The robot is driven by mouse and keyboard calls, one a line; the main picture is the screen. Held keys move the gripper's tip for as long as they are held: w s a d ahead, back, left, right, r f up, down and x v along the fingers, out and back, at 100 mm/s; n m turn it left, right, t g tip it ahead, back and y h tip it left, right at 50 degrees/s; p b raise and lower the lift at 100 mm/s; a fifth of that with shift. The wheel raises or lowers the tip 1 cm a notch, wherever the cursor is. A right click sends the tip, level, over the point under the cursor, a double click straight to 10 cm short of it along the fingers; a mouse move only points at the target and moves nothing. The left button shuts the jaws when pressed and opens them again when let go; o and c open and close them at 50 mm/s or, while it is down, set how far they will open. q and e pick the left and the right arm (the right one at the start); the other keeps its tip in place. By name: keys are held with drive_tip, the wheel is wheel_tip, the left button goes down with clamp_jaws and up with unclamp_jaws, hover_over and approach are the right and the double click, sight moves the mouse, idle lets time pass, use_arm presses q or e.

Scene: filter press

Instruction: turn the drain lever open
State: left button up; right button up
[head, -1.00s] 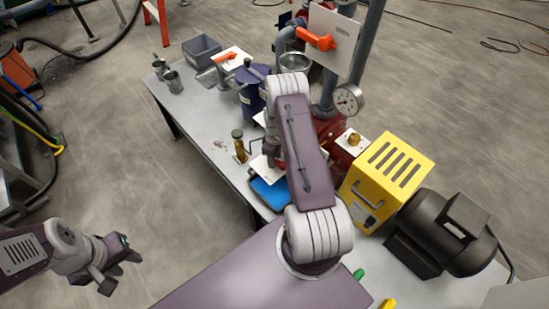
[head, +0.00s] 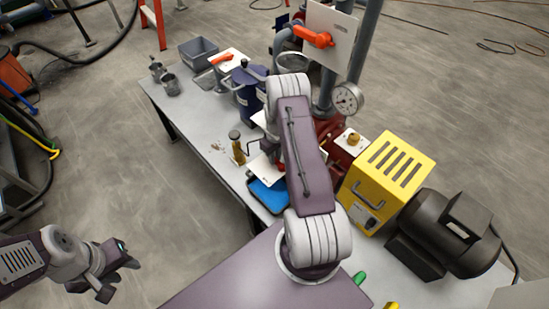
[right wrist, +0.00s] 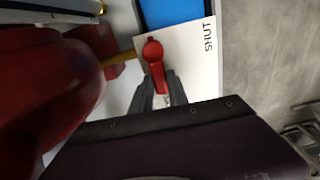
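The drain lever (right wrist: 156,66) is red and shows in the right wrist view, over a white plate (right wrist: 192,50) marked SHUT. My right gripper (right wrist: 160,92) has one dark finger on each side of the lever's lower end. A gap seems to show between fingers and lever; contact is not clear. In the head view my right arm hides most of the lever and the right gripper; part of the white plate (head: 262,168) shows beside the arm. My left gripper (head: 117,274) is open and empty at the lower left, away from the bench.
A blue tray (head: 268,196) and a brass-coloured bottle (head: 237,148) stand near the plate. A yellow box (head: 388,180), a black motor (head: 440,235) and a gauge (head: 347,98) are to the right. Orange levers (head: 313,37) are on other plates farther back. Red pipework crowds the wrist view's left.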

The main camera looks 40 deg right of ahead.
drive_tip(key=o, duration=0.4)
